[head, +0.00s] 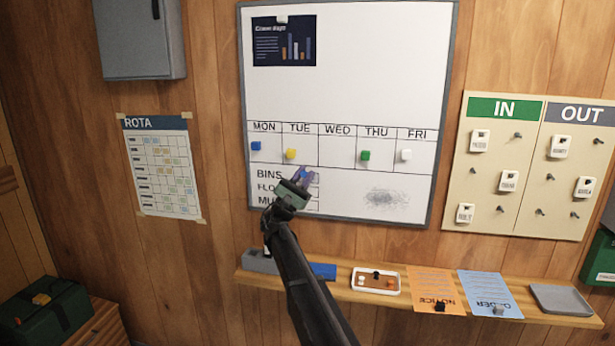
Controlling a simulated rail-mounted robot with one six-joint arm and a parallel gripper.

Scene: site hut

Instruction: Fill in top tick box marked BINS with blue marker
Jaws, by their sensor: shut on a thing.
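The whiteboard (350,90) hangs on the wooden wall. The word BINS (269,174) heads a list at its lower left, with two partly hidden rows below. My gripper (299,184) is in front of this list, just right of BINS. It is shut on the blue marker (304,174), of which a small blue part shows at the fingers. The gripper and marker cover most of the tick box area, so I cannot make out the top box or any ink in it. I cannot tell whether the marker tip touches the board.
A grey smudge (386,197) is on the board's lower right. Coloured magnets sit in the weekday row above the list. The shelf (340,289) below holds a small tray (376,281), an orange notice (435,290) and a blue sheet (489,293). The IN/OUT board (527,205) hangs at right.

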